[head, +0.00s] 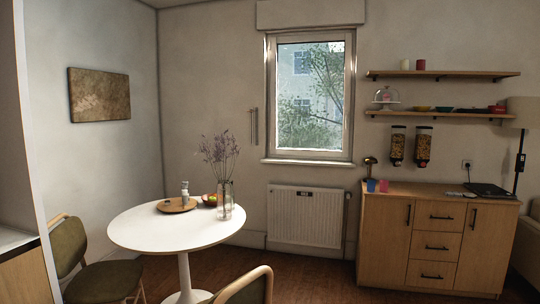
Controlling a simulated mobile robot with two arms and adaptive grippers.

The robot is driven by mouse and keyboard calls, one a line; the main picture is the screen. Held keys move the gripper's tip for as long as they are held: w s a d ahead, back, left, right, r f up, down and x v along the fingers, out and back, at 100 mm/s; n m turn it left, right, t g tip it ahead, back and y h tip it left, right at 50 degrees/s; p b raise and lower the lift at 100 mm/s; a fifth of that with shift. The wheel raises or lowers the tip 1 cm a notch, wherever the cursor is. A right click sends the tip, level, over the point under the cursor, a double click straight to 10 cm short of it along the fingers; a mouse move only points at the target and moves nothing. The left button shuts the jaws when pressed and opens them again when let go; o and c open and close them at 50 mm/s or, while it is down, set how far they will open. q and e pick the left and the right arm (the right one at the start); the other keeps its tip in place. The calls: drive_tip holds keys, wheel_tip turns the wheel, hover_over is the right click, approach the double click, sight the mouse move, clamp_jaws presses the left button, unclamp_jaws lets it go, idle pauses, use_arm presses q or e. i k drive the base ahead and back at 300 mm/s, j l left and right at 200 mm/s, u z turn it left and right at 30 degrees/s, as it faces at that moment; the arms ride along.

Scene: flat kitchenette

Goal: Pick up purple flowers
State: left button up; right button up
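The purple flowers (219,150) are thin upright stems with small lavender blossoms. They stand in a clear glass vase (226,200) near the right edge of the round white table (150,232). The lower stems show faintly through the glass. Neither of my grippers is in the head view.
A round wooden tray (178,206) with small items and a bowl (209,200) sit left of the vase. Chairs stand at the table's left (95,260) and front (240,288). A wooden cabinet (385,238) is at the right. Brown floor (320,280) lies open between table and cabinet.

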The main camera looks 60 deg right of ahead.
sight(223, 141)
drive_tip(key=z, duration=1.65)
drive_tip(key=i+l+z, duration=0.85)
drive_tip(key=i, duration=0.5)
drive_tip(key=i+l, duration=0.2)
drive_tip(key=i, duration=0.4)
drive_tip(key=i+l+z, duration=0.15)
drive_tip(key=i, duration=0.45)
